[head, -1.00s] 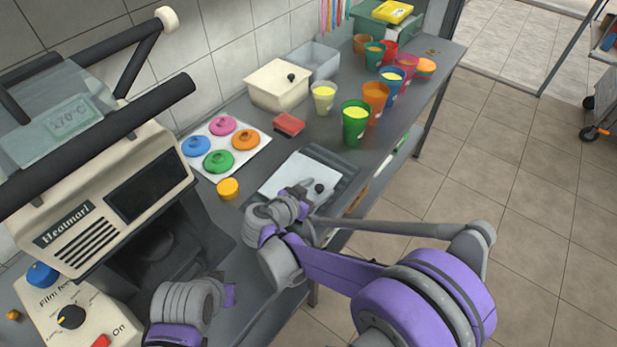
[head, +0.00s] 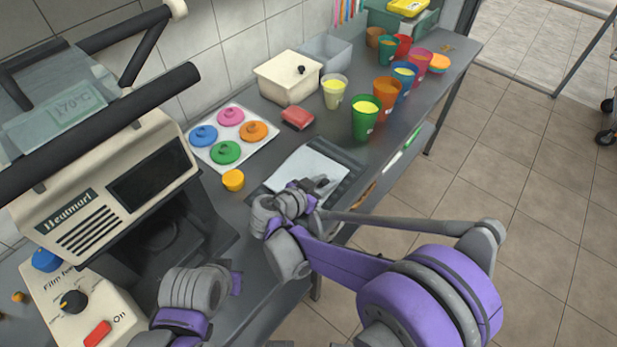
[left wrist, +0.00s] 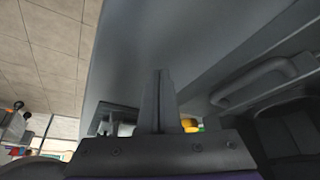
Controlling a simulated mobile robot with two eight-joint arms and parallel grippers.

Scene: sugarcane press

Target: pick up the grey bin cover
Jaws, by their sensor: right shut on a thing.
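The grey bin cover (head: 308,164) is a pale flat panel with a dark knob (head: 322,181). In the head view it is at a dark grey tray or board (head: 352,162) on the counter; I cannot tell if it is lifted clear. My right gripper (head: 318,184) is shut on the cover at its knob, and the hand hides the near part. My left gripper (left wrist: 161,85) shows in the left wrist view with its fingers together and nothing between them.
A clear grey bin (head: 328,52) without a lid stands behind a cream bin (head: 290,78). Filled cups, including a green one (head: 366,120), stand right of the cover.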

